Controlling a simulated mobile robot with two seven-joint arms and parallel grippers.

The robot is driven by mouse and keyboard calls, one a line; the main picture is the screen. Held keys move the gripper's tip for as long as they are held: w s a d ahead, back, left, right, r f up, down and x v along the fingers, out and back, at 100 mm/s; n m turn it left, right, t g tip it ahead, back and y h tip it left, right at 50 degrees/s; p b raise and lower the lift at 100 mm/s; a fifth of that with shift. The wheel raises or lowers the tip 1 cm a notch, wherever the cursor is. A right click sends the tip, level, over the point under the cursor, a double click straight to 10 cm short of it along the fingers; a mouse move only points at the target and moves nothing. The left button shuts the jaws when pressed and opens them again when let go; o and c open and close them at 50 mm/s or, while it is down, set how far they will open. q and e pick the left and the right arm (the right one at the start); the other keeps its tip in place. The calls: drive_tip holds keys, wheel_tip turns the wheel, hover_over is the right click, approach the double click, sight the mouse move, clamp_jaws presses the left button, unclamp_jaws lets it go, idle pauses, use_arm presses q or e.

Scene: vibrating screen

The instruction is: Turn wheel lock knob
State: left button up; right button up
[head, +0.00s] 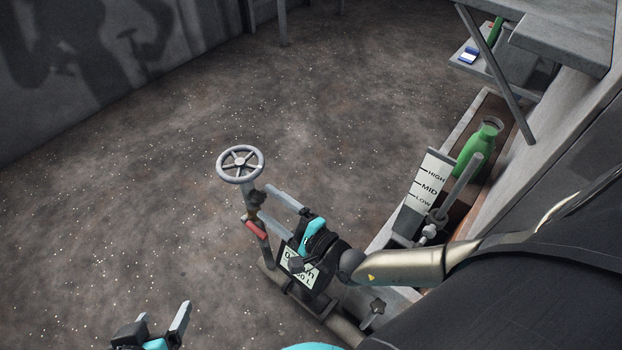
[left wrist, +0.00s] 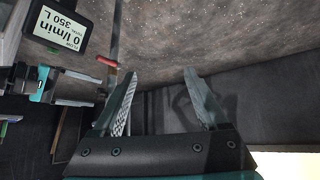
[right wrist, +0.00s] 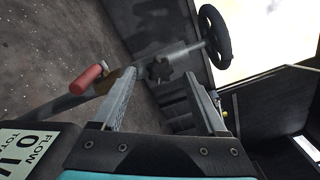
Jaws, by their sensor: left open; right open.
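The handwheel (head: 241,164) is a grey spoked wheel on top of an upright valve stem. A small dark star-shaped knob (right wrist: 158,69), which looks like the wheel lock knob, sits on the stem below the wheel. My right gripper (head: 265,203) is open beside the stem, with its fingers pointing at the knob. In the right wrist view the knob shows between the fingertips, and I cannot tell whether they touch it. The handwheel also shows there, dark (right wrist: 214,37). My left gripper (head: 163,311) is open and empty low in the head view, away from the valve.
A red-handled lever (head: 256,230) sits on the pipe below the knob. A flow display (head: 298,268) is under my right gripper. A level gauge board (head: 426,190) and a green bottle (head: 476,148) stand at right. The floor left of the valve is clear.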

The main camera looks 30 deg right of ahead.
drive_tip(key=p+v, duration=0.2)
drive_tip(key=v, duration=0.6)
drive_tip(key=shift+s+d+r, duration=0.1)
drive_tip(key=shift+s, duration=0.2)
use_arm(q)
drive_tip(key=shift+s+a+f+n+g+y+p, duration=0.1)
drive_tip(key=shift+s+a+f+g+y, duration=0.2)
drive_tip(key=shift+s+a+g, duration=0.3)
drive_tip(key=shift+s+a+f+n+g+y+p, duration=0.15)
drive_tip(key=shift+s+a+f+g+y, duration=0.15)
drive_tip(key=shift+s+a+g, duration=0.35)
drive_tip(key=shift+s+a+f+n+g+y+p, duration=0.1)
drive_tip(key=shift+s+a+f+g+y, duration=0.15)
drive_tip(key=shift+s+a+g, duration=0.35)
use_arm(e)
drive_tip(key=shift+v, duration=2.3)
